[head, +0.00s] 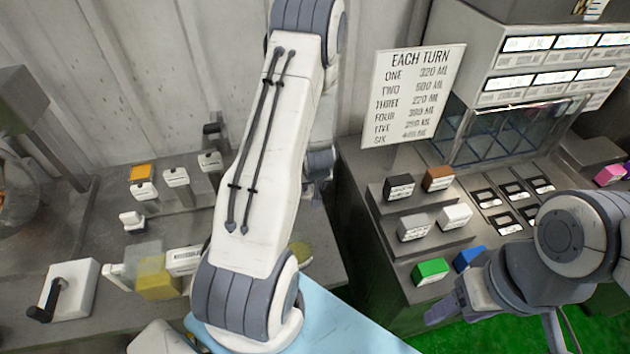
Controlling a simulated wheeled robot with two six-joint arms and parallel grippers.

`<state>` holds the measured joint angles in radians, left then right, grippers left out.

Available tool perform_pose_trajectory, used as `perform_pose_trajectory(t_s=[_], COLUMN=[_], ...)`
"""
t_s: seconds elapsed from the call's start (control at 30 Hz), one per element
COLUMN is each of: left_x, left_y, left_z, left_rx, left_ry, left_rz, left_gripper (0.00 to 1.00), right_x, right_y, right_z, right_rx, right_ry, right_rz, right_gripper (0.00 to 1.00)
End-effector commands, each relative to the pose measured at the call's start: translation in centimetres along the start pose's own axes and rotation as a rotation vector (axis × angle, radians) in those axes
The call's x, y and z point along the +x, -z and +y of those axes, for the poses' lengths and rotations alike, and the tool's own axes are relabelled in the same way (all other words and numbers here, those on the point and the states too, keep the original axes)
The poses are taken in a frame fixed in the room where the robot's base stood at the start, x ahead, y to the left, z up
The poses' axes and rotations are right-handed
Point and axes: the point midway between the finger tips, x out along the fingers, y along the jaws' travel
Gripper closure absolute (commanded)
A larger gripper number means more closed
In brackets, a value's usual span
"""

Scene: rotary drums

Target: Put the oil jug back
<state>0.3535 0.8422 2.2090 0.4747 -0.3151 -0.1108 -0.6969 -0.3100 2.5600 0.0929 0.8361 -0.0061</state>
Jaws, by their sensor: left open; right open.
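A see-through jug with yellow oil (157,278) stands on the left bench among white parts. I take it to be the oil jug; its right side is close to my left arm. My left arm crosses the middle of the head view and hides part of the bench. My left gripper (319,188) is mostly hidden behind that arm; what shows is right of the jug and apart from it, holding nothing visible. My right gripper (475,302) is open and low at the right, in front of the right console, far from the jug.
A white crank box (70,290) and several labelled blocks (176,178) are on the left bench. The right console (375,235) carries coloured blocks, a sign (412,95) reading "EACH TURN" and a clear bin (500,130). A light blue surface (340,320) lies below my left arm.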

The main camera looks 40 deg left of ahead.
Motion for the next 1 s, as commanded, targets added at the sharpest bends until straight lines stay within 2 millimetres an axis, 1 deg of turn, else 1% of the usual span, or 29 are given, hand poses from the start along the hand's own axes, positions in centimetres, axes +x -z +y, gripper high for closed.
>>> perform_pose_trajectory(t_s=[0.03,0.1,0.3,0.4,0.57,0.63,0.67,0.77,0.8,0.83,0.87,0.9,0.97,1.0], left_x=[-1.0,-2.6,-5.8,-6.5,-6.8,-7.1,-7.4,-9.9,-11.6,-13.2,-15.0,-17.7,-21.9,-24.6], left_y=[0.0,0.1,0.1,0.0,-0.1,-0.1,-0.2,-1.2,-2.1,-3.1,-4.3,-6.4,-10.1,-12.7], left_z=[0.0,0.1,0.0,0.0,0.0,0.4,1.0,4.6,6.8,8.5,10.2,12.4,14.6,15.3], left_rx=[-0.001,-0.001,0.001,0.000,0.000,0.010,0.021,0.106,0.166,0.220,0.280,0.375,0.526,0.629], left_ry=[-0.002,-0.002,-0.001,-0.001,0.000,-0.009,-0.019,-0.094,-0.140,-0.178,-0.218,-0.271,-0.338,-0.371], left_rz=[0.002,0.003,0.000,0.000,-0.002,-0.003,-0.006,-0.026,-0.043,-0.059,-0.079,-0.108,-0.160,-0.194], left_gripper=[0.51,0.51,0.51,0.51,0.51,0.51,0.51,0.51,0.51,0.51,0.51,0.51,0.51,0.51], right_x=[0.2,0.0,-0.5,-0.6,-0.6,-0.6,-0.6,-0.6,-0.6,-0.6,-0.6,-0.6,-0.6,-0.6], right_y=[0.0,0.0,0.0,0.0,0.0,0.0,0.0,0.0,0.0,0.0,0.0,0.0,0.0,0.0], right_z=[0.0,0.0,0.0,0.0,0.0,0.0,0.0,-0.1,-0.1,-0.1,-0.1,-0.1,0.0,0.0], right_rx=[0.000,0.000,0.000,-0.001,-0.001,-0.001,-0.001,-0.001,-0.001,-0.001,-0.001,-0.001,-0.001,-0.001], right_ry=[0.000,0.000,0.000,0.000,0.000,0.000,0.000,0.000,0.000,0.000,0.000,0.000,0.000,0.000], right_rz=[0.000,0.000,0.000,0.000,0.000,0.000,0.000,0.000,0.000,0.000,0.000,0.000,0.000,0.000], right_gripper=[0.38,0.38,0.38,0.38,0.38,0.38,0.38,0.38,0.38,0.38,0.38,0.38,0.38,0.38])
